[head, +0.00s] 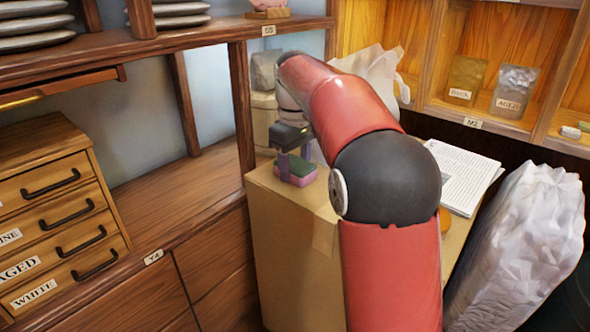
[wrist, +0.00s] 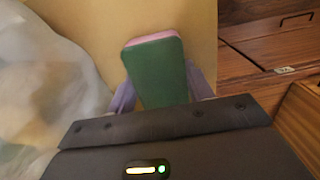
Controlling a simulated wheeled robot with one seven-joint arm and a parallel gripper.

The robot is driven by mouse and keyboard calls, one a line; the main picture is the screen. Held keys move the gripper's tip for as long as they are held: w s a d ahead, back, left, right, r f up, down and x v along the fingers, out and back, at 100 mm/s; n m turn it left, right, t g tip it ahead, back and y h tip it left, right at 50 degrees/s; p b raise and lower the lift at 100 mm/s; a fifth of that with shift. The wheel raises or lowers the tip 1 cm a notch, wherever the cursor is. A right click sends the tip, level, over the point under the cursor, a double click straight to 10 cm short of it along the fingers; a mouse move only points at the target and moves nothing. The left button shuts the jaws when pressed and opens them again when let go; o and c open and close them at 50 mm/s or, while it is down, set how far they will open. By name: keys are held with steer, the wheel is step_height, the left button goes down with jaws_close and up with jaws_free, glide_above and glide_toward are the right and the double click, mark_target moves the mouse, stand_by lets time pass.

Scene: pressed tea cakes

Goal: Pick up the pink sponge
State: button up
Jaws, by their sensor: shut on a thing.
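The pink sponge (head: 294,180) has a green top layer and a pink lower layer. It is at the near left corner of a cardboard box top in the head view. My gripper (head: 296,172) is over it, pointing down, with its pale purple fingers on either side, shut on the sponge. In the wrist view the sponge (wrist: 157,70) shows its green face, with a pink edge at the far end. The gripper fingers (wrist: 160,90) flank it. I cannot tell whether the sponge touches the box top.
The cardboard box (head: 285,235) stands beside a wooden counter (head: 170,215) with a drawer chest (head: 60,190). A crumpled white bag (head: 525,245) stands at the right. Shelves with pouches (head: 515,90) are behind.

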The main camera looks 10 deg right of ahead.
mark_target(295, 163)
step_height(295, 163, up, 20)
steer(key=p, duration=0.8)
